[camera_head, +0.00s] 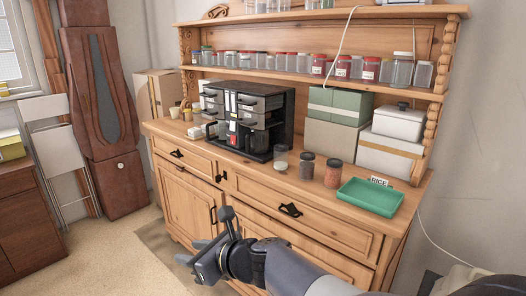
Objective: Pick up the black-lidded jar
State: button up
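Three small jars stand in a row on the dresser top (230,160). The middle jar (306,168) has a dark, black-looking lid. The right jar (333,174) has reddish-brown contents and also a dark lid. The left jar (281,160) is clear with pale contents at its base and a greyish top. At this size I cannot tell the lid colours apart surely. My gripper (194,251) is at the lower middle, in front of the dresser and lower than its top, pointing left. Its two fingers look apart, with nothing between them. It is well away from the jars.
A green tray (369,198) lies right of the jars, with a RICE label (379,181) behind it. A black drawer organizer (250,118) stands left of them. Boxes (337,106) are behind. Several jars line the shelf (300,76) above. The floor (110,262) at left is clear.

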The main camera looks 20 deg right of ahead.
aim_at(281, 150)
jog(key=i+j+z, duration=0.1)
jog(key=i, duration=0.45)
jog(key=i+j, duration=0.2)
jog(key=i, duration=0.35)
jog(key=i+j+z, duration=0.15)
jog(key=i, duration=0.4)
jog(key=i+j+z, duration=0.1)
jog(key=z, duration=1.7)
